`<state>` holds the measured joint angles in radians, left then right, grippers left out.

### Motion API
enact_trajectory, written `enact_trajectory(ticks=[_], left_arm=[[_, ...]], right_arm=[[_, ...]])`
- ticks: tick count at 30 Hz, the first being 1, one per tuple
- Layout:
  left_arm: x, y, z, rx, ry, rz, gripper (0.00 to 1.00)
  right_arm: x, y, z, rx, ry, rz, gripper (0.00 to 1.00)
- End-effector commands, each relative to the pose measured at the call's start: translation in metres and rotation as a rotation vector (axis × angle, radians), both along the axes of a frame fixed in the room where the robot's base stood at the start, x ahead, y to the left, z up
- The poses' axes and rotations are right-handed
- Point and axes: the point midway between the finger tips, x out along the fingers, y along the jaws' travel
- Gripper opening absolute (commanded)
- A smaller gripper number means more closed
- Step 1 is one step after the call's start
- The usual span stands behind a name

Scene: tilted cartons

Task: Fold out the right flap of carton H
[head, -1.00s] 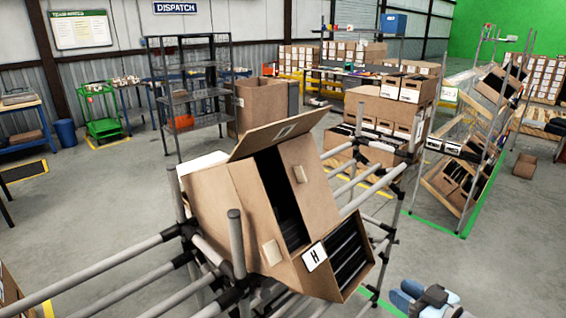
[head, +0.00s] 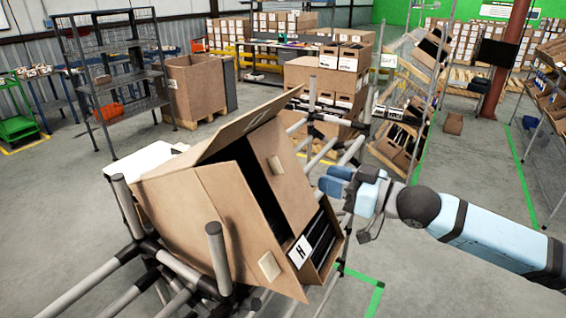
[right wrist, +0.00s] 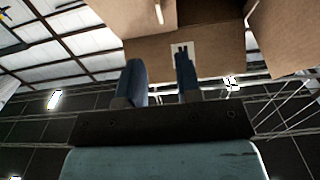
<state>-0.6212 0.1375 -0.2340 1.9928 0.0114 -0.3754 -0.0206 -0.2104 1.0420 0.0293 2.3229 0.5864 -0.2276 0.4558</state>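Carton H (head: 220,210) is a brown cardboard carton tilted on a pipe rack, with its H label (head: 300,251) low at the front. A far flap (head: 240,125) is folded outward. The right flap (head: 285,168), with a small tan tab, lies over part of the opening. A dark gap separates it from the left panel, which has a similar tab (head: 269,265). Dark contents show at the lower right. My right gripper (head: 332,180) is open and empty, just right of the carton. Its fingers (right wrist: 161,75) stand apart in the right wrist view, below the cardboard (right wrist: 120,52).
The grey pipe rack (head: 215,258) has upright posts close around the carton. A shelf of cartons (head: 412,110) and stacked boxes (head: 325,85) stand behind. Open floor (head: 450,290) lies at the right front.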

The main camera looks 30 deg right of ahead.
Motion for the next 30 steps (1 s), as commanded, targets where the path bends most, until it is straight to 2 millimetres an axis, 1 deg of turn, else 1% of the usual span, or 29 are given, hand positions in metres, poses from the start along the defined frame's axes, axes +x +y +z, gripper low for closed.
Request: enact_trajectory(ticks=[1, 8, 21, 25, 30], left_arm=[[0.0, 0.0, 0.002, 0.0, -0.001, 0.001, 0.32], [0.003, 0.004, 0.009, 0.005, -0.008, 0.005, 0.32], [0.004, 0.006, 0.026, 0.009, -0.013, 0.011, 0.32], [0.003, 0.007, 0.028, 0.009, -0.011, 0.013, 0.32], [0.002, 0.007, 0.028, 0.008, -0.008, 0.014, 0.32]], right_arm=[[0.005, 0.003, 0.003, 0.001, -0.004, 0.001, 0.32], [0.028, 0.016, 0.004, 0.001, -0.005, 0.001, 0.32], [0.082, 0.048, 0.003, 0.001, -0.002, 0.0, 0.32], [0.092, 0.054, 0.001, 0.001, -0.001, 0.0, 0.32], [0.097, 0.057, 0.001, 0.0, -0.001, 0.0, 0.32]])
